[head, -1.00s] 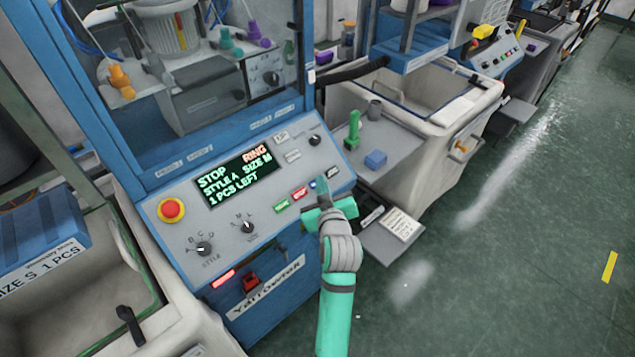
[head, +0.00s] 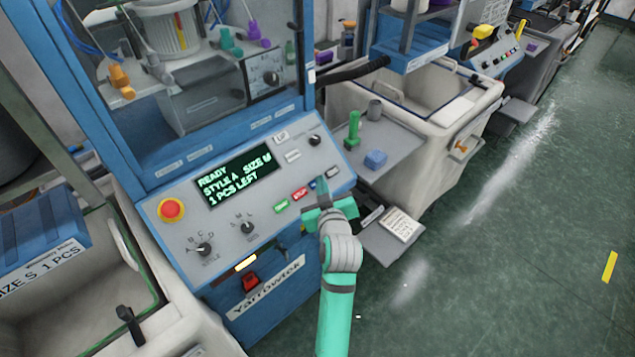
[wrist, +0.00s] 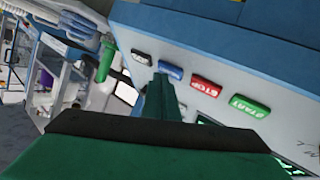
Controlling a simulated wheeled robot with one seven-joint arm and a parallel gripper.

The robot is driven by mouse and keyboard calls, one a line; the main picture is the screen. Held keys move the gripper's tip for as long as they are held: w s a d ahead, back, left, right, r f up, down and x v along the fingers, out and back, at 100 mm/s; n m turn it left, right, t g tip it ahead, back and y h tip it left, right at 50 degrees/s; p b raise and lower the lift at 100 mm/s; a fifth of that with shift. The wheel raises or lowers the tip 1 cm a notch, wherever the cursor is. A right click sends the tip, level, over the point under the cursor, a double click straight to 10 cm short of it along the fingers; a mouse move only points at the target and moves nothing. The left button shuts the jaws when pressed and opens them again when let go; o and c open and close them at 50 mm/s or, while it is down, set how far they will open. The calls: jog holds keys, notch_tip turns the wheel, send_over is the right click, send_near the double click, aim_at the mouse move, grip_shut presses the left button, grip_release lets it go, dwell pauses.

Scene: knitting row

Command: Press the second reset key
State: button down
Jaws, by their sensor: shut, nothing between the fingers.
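The sloped control panel (head: 262,225) carries a row of keys: green START (head: 281,207), red STOP (head: 300,194), a blue key (head: 314,185) and a grey key (head: 333,172). In the wrist view the blue key (wrist: 171,70) lies between the grey key (wrist: 142,58) and the red STOP key (wrist: 206,85). The blue and grey labels are unreadable. My gripper (head: 322,188) is shut and empty. In the wrist view its tip (wrist: 158,84) is just beside the blue key's lower edge; I cannot tell whether they touch. The display (head: 238,176) reads READY, STYLE A, 1 PCS LEFT.
A red emergency knob (head: 171,210) and two dials, style (head: 204,249) and size (head: 247,227), are on the panel's left. A side shelf (head: 392,148) with a green peg and blue block is to the right. Floor at right is open.

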jog(key=shift+s+d+r, duration=0.2)
jog(key=shift+r, duration=0.15)
jog(key=shift+s+d+r, duration=0.35)
jog(key=shift+r, duration=0.3)
jog(key=shift+s+d+r, duration=0.4)
jog(key=shift+r, duration=0.3)
jog(key=shift+s+d+r, duration=0.35)
jog(key=shift+r, duration=0.3)
jog(key=s+f+m+h, duration=0.3)
jog(key=s+f+m, duration=0.1)
jog(key=s+f, duration=1.45)
jog(key=s+r, duration=0.2)
jog(key=s, duration=1.1)
jog(key=s+r+m, duration=0.1)
jog(key=s+r, duration=0.1)
jog(key=s, duration=1.1)
jog(key=shift+s+a+r+m+t, duration=0.15)
jog(key=shift+a+m+t, duration=0.15)
